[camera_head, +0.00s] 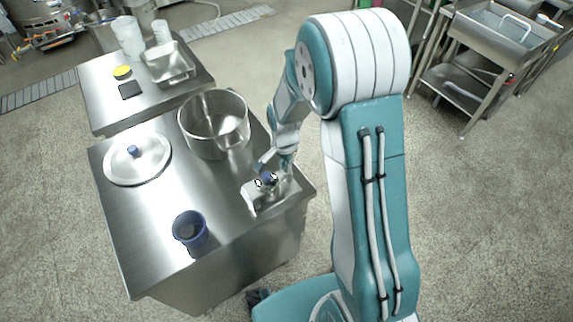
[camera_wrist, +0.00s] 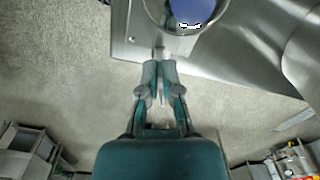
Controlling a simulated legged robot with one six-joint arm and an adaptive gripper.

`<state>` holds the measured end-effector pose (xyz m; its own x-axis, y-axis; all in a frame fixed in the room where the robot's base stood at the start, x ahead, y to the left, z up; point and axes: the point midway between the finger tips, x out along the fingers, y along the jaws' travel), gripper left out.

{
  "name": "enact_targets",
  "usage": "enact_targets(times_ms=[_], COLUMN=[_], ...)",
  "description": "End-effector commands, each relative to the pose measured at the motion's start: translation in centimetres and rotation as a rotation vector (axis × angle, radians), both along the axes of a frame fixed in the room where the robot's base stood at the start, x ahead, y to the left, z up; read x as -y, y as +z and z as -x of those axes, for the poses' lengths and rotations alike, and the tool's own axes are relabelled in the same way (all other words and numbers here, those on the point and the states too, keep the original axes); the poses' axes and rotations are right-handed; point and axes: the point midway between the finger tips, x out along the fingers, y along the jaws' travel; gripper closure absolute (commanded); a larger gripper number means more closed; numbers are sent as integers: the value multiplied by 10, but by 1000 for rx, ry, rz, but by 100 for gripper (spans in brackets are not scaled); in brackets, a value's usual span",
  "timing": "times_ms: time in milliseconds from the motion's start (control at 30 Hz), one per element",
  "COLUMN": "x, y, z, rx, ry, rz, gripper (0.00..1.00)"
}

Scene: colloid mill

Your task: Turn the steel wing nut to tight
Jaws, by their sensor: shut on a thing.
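A small steel fixture (camera_head: 262,196) stands on the near right part of the steel table, with a dark blue round part on top. In the wrist view a blue disc (camera_wrist: 190,10) sits inside a steel ring at the top edge. My gripper (camera_head: 276,163) is low at this fixture, near the table's right edge. In the wrist view my gripper (camera_wrist: 160,66) has its fingers close together, at a small steel piece, the wing nut (camera_wrist: 158,52), at the table edge. The wing nut is small and mostly hidden by the fingertips; its angle cannot be told.
The steel table (camera_head: 150,230) also holds a blue cup (camera_head: 190,229), an open steel pot (camera_head: 214,125) and a round lid (camera_head: 137,159). A second table behind holds a steel pan (camera_head: 168,64), white containers (camera_head: 129,38) and a yellow-topped item (camera_head: 122,72). Open floor lies to the right.

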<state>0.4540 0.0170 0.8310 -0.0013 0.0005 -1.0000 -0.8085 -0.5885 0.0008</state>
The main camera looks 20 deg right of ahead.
Motion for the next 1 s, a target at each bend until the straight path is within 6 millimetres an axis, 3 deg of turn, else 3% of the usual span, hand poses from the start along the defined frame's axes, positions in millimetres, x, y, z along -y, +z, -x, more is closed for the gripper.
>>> enact_targets(times_ms=[400,967,1000], x=[-3,-4,-4], y=[0,1,1], z=[-3,-4,-4], rx=[-2,0,0], ry=[-202,-234,-234], rz=[-1,-1,-1], gripper=[100,100,90])
